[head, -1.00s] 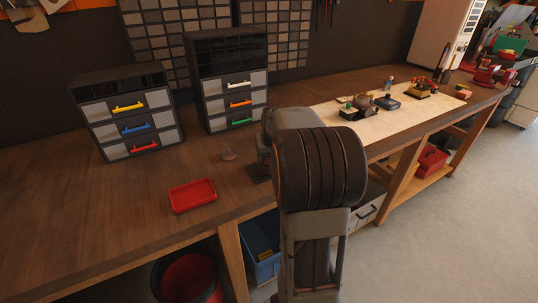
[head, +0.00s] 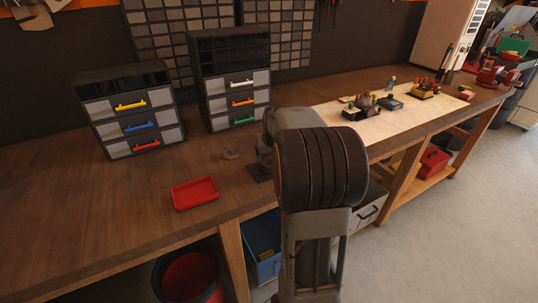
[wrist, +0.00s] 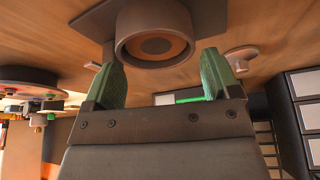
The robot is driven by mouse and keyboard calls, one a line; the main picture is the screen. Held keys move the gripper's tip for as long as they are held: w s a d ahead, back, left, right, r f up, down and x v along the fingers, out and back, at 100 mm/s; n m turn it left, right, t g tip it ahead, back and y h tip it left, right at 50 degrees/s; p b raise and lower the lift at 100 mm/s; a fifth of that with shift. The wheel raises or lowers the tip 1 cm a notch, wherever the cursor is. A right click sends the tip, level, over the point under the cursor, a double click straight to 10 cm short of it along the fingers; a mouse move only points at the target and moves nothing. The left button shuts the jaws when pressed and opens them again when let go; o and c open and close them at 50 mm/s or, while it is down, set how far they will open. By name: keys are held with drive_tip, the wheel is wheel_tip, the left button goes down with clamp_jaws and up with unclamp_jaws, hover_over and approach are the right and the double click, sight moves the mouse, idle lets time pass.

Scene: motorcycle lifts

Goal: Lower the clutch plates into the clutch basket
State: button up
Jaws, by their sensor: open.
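My gripper (wrist: 161,62) shows in the wrist view with its two green fingers apart and nothing between them. Just beyond the fingertips is a round grey metal cup (wrist: 124,50), which looks like the clutch basket; its mouth faces the camera. A brown disc (wrist: 155,45) shows inside it; I cannot tell whether it is the clutch plates. The cup is by a dark base plate (wrist: 90,22), which also shows on the bench in the head view (head: 257,173). My arm hides most of this spot and my fingers in the head view.
A small disc-shaped piece (head: 230,154) lies on the bench left of the base plate. A red tray (head: 195,193) is nearer the front edge. Two drawer cabinets (head: 131,110) (head: 232,80) stand behind. A pale mat (head: 385,125) with several parts lies right.

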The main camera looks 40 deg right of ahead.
drive_tip(key=shift+s+d+r, duration=0.15)
drive_tip(key=shift+r, duration=0.25)
drive_tip(key=v, duration=1.3)
drive_tip(key=shift+a, duration=0.2)
drive_tip(key=s+a+f+n, duration=0.1)
drive_tip(key=s+a+f, duration=0.2)
drive_tip(key=a, duration=0.4)
drive_tip(key=s+a+f+n+y+p, duration=0.1)
drive_tip(key=s+a+f+n, duration=0.1)
drive_tip(key=s+a+f, duration=0.2)
drive_tip(key=s+a+f+n+p, duration=0.1)
drive_tip(key=s+a+f, duration=0.2)
drive_tip(key=a, duration=0.7)
drive_tip(key=shift+s+n+g+y, duration=0.3)
drive_tip(key=shift+s+n+y, duration=0.1)
drive_tip(key=shift+s, duration=0.7)
